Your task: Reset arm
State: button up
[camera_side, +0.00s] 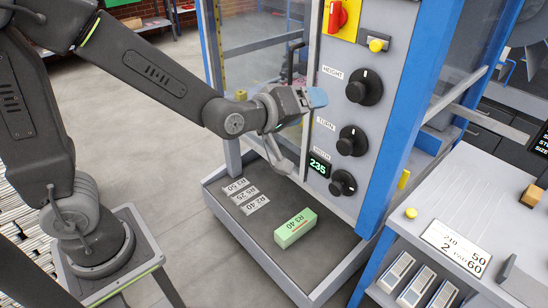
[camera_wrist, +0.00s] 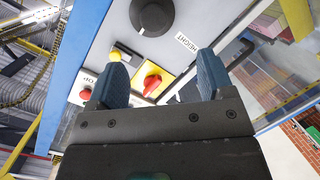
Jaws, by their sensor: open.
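I cannot tell whether a fingertip touches the panel.
A green block (camera_side: 295,228) marked R3 40 lies on the dark tray (camera_side: 270,254) below the panel, beside several grey labelled plates (camera_side: 248,197). The turn knob (camera_side: 351,140) and width knob (camera_side: 343,183), with a display reading 235, are lower. A side table (camera_side: 470,215) stands right.

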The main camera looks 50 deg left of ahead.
jog(key=s+a+m+g, duration=0.3)
jog(key=s+m+g, duration=0.1)
jog(key=s, duration=0.7)
jog(key=s+a+m+g+y, duration=0.1)
jog(key=s+a+m+g, duration=0.2)
jog(key=s, duration=0.8)
jog(key=m+g, duration=0.2)
jog(key=shift+s+a+r+g, duration=0.2)
jog(key=shift+a+r+g, duration=0.1)
jog(key=shift+a+g, duration=0.1)
